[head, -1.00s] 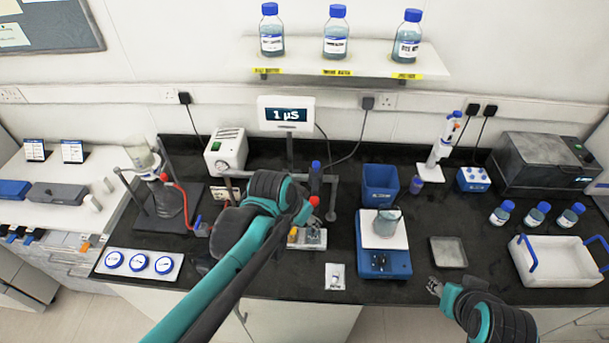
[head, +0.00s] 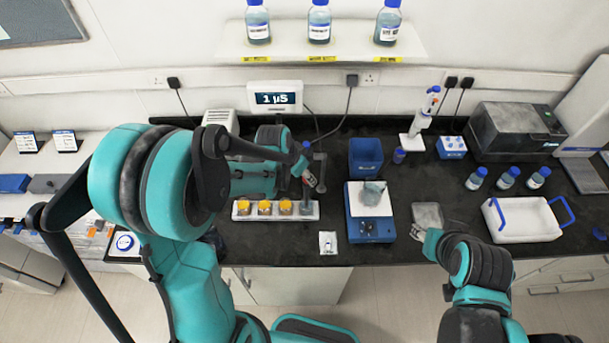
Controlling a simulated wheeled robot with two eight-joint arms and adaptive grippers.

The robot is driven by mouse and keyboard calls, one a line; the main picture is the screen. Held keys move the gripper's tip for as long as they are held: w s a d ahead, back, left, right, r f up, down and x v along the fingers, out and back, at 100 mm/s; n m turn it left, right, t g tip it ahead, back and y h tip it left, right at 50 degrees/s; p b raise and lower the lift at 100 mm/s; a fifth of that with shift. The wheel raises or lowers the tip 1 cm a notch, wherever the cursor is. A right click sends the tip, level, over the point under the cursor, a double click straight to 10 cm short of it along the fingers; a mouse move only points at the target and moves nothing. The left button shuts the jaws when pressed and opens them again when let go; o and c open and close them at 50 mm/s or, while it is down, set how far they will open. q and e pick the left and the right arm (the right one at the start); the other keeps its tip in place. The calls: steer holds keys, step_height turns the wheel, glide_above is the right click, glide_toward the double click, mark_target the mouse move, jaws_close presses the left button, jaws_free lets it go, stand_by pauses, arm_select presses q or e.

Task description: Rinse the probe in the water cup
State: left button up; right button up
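The probe (head: 306,150), dark with a blue top, is upright in the middle of the bench. My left gripper (head: 310,181) is at the probe and looks shut around its body. The probe's lower end points down at a small clear cup (head: 307,210) at the right end of a white tray (head: 250,217). I cannot tell whether the tip is inside the cup. Several orange-topped jars (head: 264,208) stand in the same tray. My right gripper (head: 418,234) is at the front edge of the bench, its fingers too small to read.
A blue-based balance (head: 371,230) with a flask stands right of the tray, with a blue bin (head: 366,157) behind. A meter display (head: 274,98) reads 1 µS. A white packet (head: 328,242) lies in front. A flat grey dish (head: 427,215) is near my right gripper.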

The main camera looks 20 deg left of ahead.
arm_select(q)
steer(key=shift+w+d+f, duration=0.1)
steer(key=shift+d+f, duration=0.05)
steer(key=shift+f, duration=0.35)
jaws_close()
step_height(320, 180, up, 6)
steer(key=p, duration=0.3)
steer(key=shift+r, duration=0.2)
steer(key=shift+w, duration=0.1)
jaws_free()
steer(key=v, duration=1.2)
